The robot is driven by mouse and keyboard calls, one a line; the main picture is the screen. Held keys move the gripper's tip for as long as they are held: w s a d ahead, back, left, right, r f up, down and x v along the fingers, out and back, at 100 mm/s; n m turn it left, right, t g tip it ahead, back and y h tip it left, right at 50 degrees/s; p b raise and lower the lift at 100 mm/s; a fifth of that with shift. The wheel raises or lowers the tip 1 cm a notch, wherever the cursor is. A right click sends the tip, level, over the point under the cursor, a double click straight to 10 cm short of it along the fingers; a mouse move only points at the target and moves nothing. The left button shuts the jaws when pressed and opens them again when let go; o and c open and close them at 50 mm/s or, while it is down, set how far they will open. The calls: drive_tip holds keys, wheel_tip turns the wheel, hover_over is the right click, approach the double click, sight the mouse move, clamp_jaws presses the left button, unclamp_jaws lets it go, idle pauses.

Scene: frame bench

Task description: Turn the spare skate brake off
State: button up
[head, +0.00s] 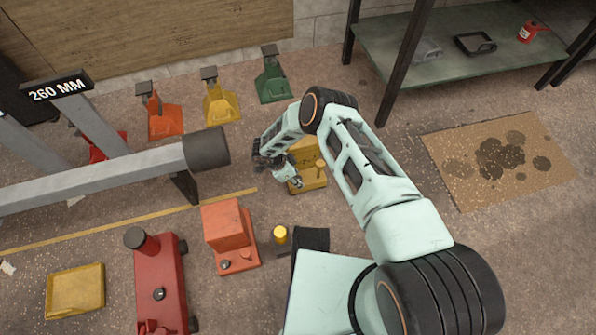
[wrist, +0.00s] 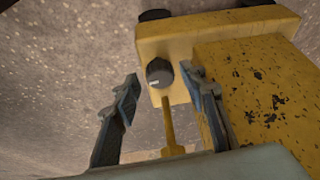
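A yellow skate (head: 312,180) stands on the floor beyond my arm, partly hidden by it. In the wrist view the chipped yellow body (wrist: 265,95) has a round dark knob (wrist: 159,73) with a pale mark on its face. A yellow T-shaped bar (wrist: 171,125) stands out below the knob. My gripper (head: 283,172) is low beside this skate. In the wrist view my gripper (wrist: 165,90) is open, one finger on each side of the knob's line, with clear space left of the knob. Contact by the right finger cannot be told. No label shows which skate is the spare.
An orange skate (head: 228,235) and a red machine with a dark pad (head: 160,280) stand at front left. A grey beam (head: 100,185) reaches in from the left. Jack stands (head: 220,105) line the back. A shelf (head: 470,45) and stained cardboard (head: 500,155) are at right.

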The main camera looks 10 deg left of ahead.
drive_tip(key=n+t+y, duration=0.1)
drive_tip(key=n, duration=0.5)
drive_tip(key=n+y, duration=0.1)
drive_tip(key=n, duration=0.1)
drive_tip(key=shift+s+d+t, duration=0.1)
drive_tip(key=shift+d+t, duration=0.1)
drive_tip(key=shift+t, duration=0.2)
drive_tip(key=n+y, duration=0.1)
drive_tip(key=n, duration=0.1)
drive_tip(key=n+y, duration=0.1)
drive_tip(key=n, duration=0.1)
drive_tip(key=shift+d+n, duration=0.2)
drive_tip(key=shift+n, duration=0.2)
drive_tip(key=n+y, duration=0.1)
drive_tip(key=n, duration=0.2)
drive_tip(key=shift+y, duration=0.3)
drive_tip(key=p+v, duration=0.5)
drive_tip(key=v, duration=0.6)
drive_tip(key=w+d+r+n+t+p, duration=0.2)
drive_tip(key=w+d+r, duration=0.1)
drive_tip(key=w+r, duration=0.6)
drive_tip(key=w+d+r+n+t+p, duration=0.2)
drive_tip(key=w+d+r+n, duration=0.1)
drive_tip(key=w+r, duration=0.6)
drive_tip(key=w+d, duration=0.1)
drive_tip(key=w, duration=0.2)
drive_tip(key=shift+w+d, duration=0.15)
drive_tip(key=shift+w, duration=0.15)
drive_tip(key=shift+r, duration=0.15)
